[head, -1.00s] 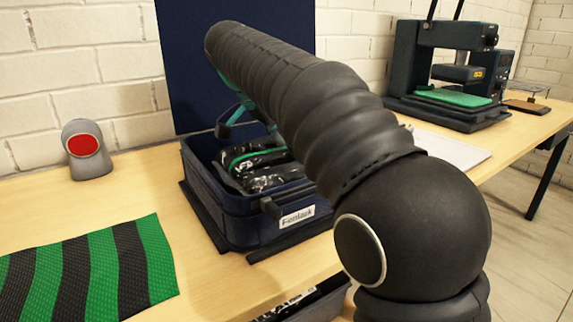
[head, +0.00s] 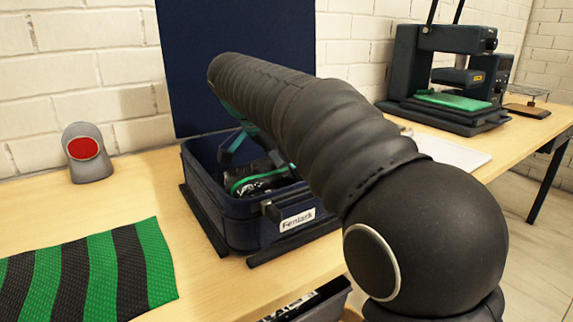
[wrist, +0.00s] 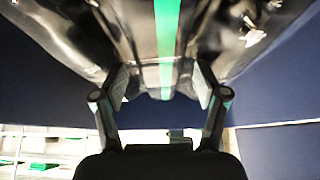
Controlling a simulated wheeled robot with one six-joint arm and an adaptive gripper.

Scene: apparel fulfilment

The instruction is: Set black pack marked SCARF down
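The glossy black pack (head: 248,184) with a green band lies inside the dark blue crate (head: 230,207) labelled Fenlark, below its rim. My gripper (wrist: 162,88) has its fingers on both sides of the pack's near end in the wrist view, where the black film (wrist: 105,32) and green band fill the top. It looks shut on the pack. In the head view my arm hides part of the pack and most of the gripper. No SCARF marking can be read. I cannot tell whether the pack touches the crate floor.
A green and black striped cloth (head: 88,272) lies at the front left. A grey device with a red face (head: 83,148) stands by the wall. A dark blue panel (head: 235,35) rises behind the crate. A press (head: 440,80) stands at the back right. An open container (head: 310,302) sits below the table edge.

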